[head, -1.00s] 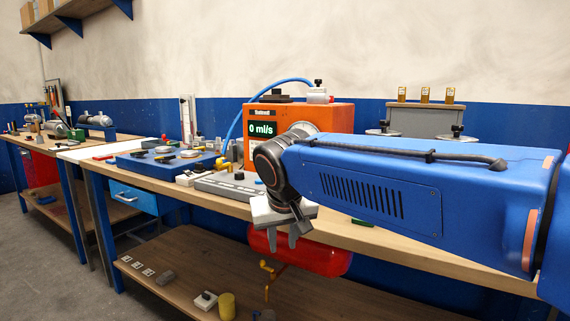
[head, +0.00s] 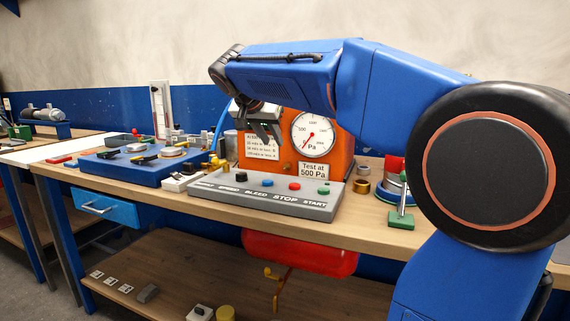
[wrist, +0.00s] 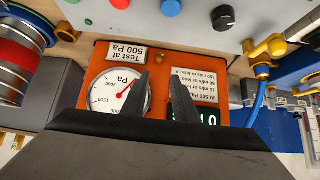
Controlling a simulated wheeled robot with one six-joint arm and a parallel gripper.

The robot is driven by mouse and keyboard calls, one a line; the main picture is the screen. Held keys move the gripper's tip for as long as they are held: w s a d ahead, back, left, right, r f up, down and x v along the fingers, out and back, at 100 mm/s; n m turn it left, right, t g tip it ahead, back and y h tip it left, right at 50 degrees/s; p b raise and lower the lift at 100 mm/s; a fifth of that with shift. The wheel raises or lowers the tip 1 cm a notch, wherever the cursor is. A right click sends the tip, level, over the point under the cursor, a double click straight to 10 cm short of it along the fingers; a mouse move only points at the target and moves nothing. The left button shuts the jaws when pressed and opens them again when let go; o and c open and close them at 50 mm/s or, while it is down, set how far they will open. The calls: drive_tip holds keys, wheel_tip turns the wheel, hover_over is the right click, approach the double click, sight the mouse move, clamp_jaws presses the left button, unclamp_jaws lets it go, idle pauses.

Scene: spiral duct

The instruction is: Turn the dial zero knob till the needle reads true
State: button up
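The round white pressure dial (head: 314,134), marked Pa, is on the front of an orange test box (head: 343,160). Its red needle points down and left in the head view; the exact reading is too small to tell. The dial also shows in the wrist view (wrist: 106,98), partly hidden by my gripper. A small brass knob (wrist: 160,57) sits on the orange face beside the "Test at 500 Pa" label (wrist: 109,51); I cannot tell whether it is the zero knob. My gripper (head: 266,138) is open and empty in front of the box, left of the dial.
A grey control panel (head: 262,200) with coloured buttons and a black knob lies before the box. A green-based stand (head: 401,219) and brass rings (head: 362,178) are right. A blue hose (wrist: 261,92) runs beside the box.

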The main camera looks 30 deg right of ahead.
sight(286, 165)
drive_tip(key=x, duration=1.5)
drive_tip(key=shift+d+f, duration=0.1)
drive_tip(key=shift+f, duration=0.1)
clamp_jaws()
